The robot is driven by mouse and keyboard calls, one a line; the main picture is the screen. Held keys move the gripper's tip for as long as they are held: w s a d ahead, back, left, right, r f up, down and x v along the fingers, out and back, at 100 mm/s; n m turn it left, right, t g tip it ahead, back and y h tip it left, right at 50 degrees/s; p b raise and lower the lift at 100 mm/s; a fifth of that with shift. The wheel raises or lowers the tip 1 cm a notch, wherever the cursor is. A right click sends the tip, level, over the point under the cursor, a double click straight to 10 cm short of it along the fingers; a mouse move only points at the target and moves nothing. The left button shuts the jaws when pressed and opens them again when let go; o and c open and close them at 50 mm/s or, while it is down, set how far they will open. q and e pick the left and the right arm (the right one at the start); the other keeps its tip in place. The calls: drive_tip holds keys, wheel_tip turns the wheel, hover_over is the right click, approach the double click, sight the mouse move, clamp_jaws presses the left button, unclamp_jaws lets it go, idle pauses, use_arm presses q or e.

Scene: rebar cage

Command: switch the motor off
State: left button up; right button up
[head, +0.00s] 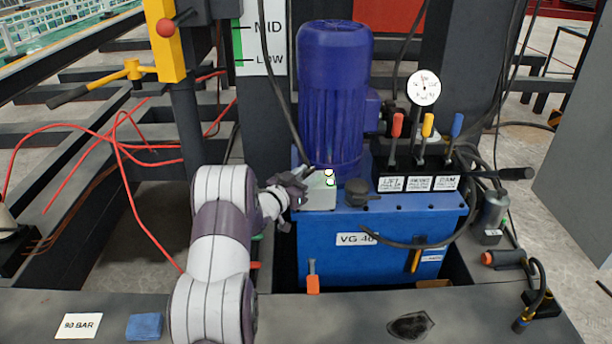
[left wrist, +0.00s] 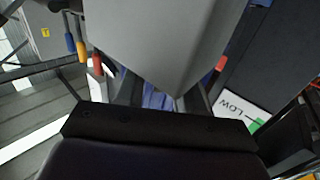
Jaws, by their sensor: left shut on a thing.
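The blue motor (head: 335,95) stands upright on the blue power unit tank (head: 385,220). A light grey switch box (head: 319,198) with two small round white-and-green marks sits at the motor's foot, on the left of the tank top. My left gripper (head: 297,188) is at the left side of this box and shut on it, as far as I can tell. In the left wrist view a large grey block (left wrist: 165,35) fills the space before the fingers and hides most of what they touch. My right gripper is not in view.
Red, yellow and blue levers (head: 427,125) stand right of the motor, below a round gauge (head: 423,88). A black cap (head: 357,192) is close right of the box. A yellow post (head: 165,40) and red hoses (head: 120,140) are at left. A bench (head: 480,318) runs along the front.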

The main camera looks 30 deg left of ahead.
use_arm(q)
drive_tip(key=n+y, duration=0.2)
drive_tip(key=y, duration=0.1)
drive_tip(key=n+y, duration=0.2)
drive_tip(key=y, duration=0.1)
drive_tip(key=d+n+g+y, duration=0.1)
drive_tip(key=n+y, duration=0.1)
drive_tip(key=y, duration=0.1)
drive_tip(key=shift+w+d, duration=0.1)
drive_tip(key=n+g+y, duration=0.1)
drive_tip(key=y, duration=0.1)
drive_tip(key=n+g+y+p, duration=0.1)
drive_tip(key=n+g+y, duration=0.1)
drive_tip(key=shift+w+d+r+y, duration=0.1)
drive_tip(key=shift+w+d+y, duration=0.05)
drive_tip(key=shift+y, duration=0.25)
drive_tip(key=shift+w+n+g+y+p, duration=0.1)
drive_tip(key=shift+n+g+y+p, duration=0.85)
drive_tip(key=shift+n+g+y, duration=0.5)
drive_tip(key=shift+n+g, duration=0.25)
drive_tip(key=o, duration=1)
